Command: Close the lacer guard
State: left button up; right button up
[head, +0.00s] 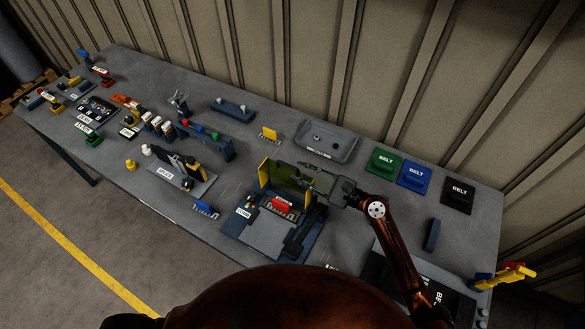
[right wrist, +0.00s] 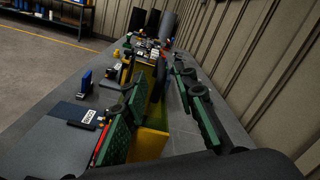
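The lacer (head: 265,232) stands at the table's front edge, with a grey bed and a red block (head: 283,205) on it. Its guard (head: 287,176), an olive-green panel with yellow end plates, stands upright along the back of the lacer. My right gripper (head: 308,172) reaches over the guard from the right. In the right wrist view my right gripper (right wrist: 165,105) has its green-padded fingers apart, with the yellow guard part (right wrist: 152,138) between them. The left finger overlaps the guard; contact cannot be told. My left gripper is not in view.
A grey tray (head: 325,141) lies behind the guard. Green, blue and black belt blocks (head: 413,174) stand at the back right. Several tools crowd the table's left part. A corrugated wall rises behind.

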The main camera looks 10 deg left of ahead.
jog(key=v, duration=0.7)
jog(key=shift+d, duration=0.25)
jog(key=shift+s, duration=0.1)
jog(key=shift+c, duration=0.7)
